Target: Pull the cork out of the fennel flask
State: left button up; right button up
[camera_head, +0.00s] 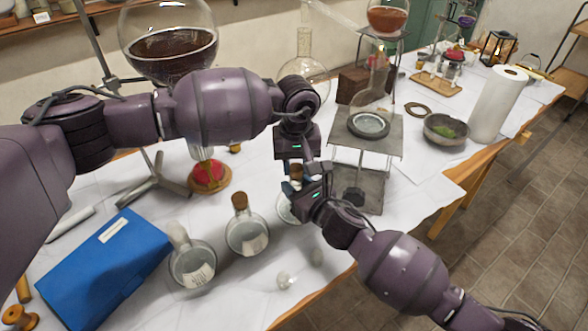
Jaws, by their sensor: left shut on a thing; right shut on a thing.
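A round glass flask (285,209) stands on the white-covered table, mostly hidden behind my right gripper; its label is not readable, so I cannot confirm it is the fennel flask. A brown cork (296,170) shows above it between my two grippers. My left gripper (297,164) points down from above and is shut on the cork. My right gripper (297,188) comes in from the lower right and is shut on the flask's neck, just below. Whether the cork still sits in the neck is hidden by the fingers.
A corked flask (247,239) and a flask with a pale stopper (192,267) stand to the left. A blue box (104,268) lies further left. A metal stand (375,137) with glassware is close behind on the right. The table's front edge is near my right arm.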

aim_at(296, 167)
pick_arm(q)
jog(key=shift+f, duration=0.1)
jog(key=shift+c, duration=0.4)
pick_arm(e)
jog(key=shift+s+d+f, duration=0.1)
jog(key=shift+s+f, duration=0.1)
jog(key=shift+f, duration=0.4)
pick_arm(q)
jog(key=shift+c, duration=0.2)
pick_arm(e)
jog(key=shift+f, duration=0.1)
pick_arm(q)
jog(key=shift+r, duration=2.25)
pick_arm(e)
jog(key=o, duration=0.8)
jog(key=shift+o, duration=0.6)
jog(key=shift+w, duration=0.1)
jog(key=shift+r, duration=0.25)
pick_arm(q)
jog(key=shift+r, duration=0.1)
pick_arm(e)
jog(key=shift+r, duration=0.1)
